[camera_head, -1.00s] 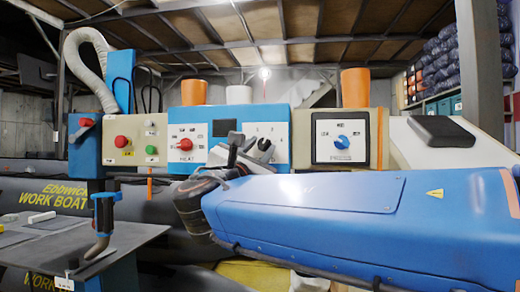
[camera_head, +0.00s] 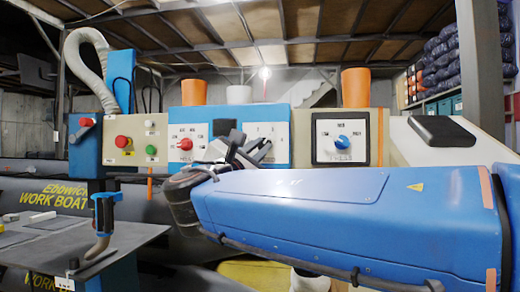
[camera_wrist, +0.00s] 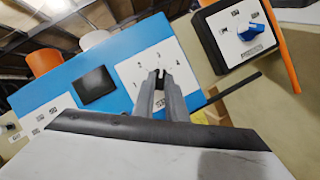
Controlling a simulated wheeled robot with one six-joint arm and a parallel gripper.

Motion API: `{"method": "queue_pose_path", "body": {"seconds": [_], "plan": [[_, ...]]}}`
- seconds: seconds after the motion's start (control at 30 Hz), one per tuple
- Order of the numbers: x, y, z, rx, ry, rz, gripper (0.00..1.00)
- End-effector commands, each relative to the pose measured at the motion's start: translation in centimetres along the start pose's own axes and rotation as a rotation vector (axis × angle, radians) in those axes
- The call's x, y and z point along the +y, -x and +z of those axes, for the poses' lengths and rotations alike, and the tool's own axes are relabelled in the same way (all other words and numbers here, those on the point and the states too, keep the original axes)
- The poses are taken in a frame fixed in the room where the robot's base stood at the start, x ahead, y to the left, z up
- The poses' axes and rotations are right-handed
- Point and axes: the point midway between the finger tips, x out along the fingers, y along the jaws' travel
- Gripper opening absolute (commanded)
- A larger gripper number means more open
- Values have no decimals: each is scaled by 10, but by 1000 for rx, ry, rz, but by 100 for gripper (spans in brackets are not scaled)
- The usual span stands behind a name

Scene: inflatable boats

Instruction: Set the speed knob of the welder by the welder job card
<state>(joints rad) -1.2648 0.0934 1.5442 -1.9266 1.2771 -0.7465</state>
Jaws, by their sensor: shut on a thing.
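The welder is a blue box (camera_head: 282,118) with a dark screen (camera_wrist: 97,84) and a white panel (camera_wrist: 135,72) numbered 1 to 4. My gripper (camera_wrist: 160,73) is in front of that panel, with its fingers shut close together at the middle of the number scale. They are shut on the speed knob, which the fingers hide, so its pointer cannot be read. In the head view my gripper (camera_head: 262,149) covers the lower part of the same panel. A red knob (camera_head: 186,144) sits on the welder's left panel. I cannot make out a job card.
A cream box with a blue knob (camera_head: 342,142) stands right of the welder. A cream box with a red button (camera_head: 122,141) and a green button (camera_head: 151,150) stands left. A blue-handled tool (camera_head: 103,215) stands on the dark bench (camera_head: 150,238) at front left.

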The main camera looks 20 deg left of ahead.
Motion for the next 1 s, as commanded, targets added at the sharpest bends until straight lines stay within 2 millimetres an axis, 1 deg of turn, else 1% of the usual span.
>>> {"method": "queue_pose_path", "body": {"seconds": [0.4, 0.6, 0.8, 1.0], "plan": [[4, 0, 0, 0, -340, -142, 0], [6, 0, 1, 0, -480, -200, 0], [6, 0, 1, 1, -581, -242, 0], [6, 0, 2, 1, -637, -265, 0]]}}
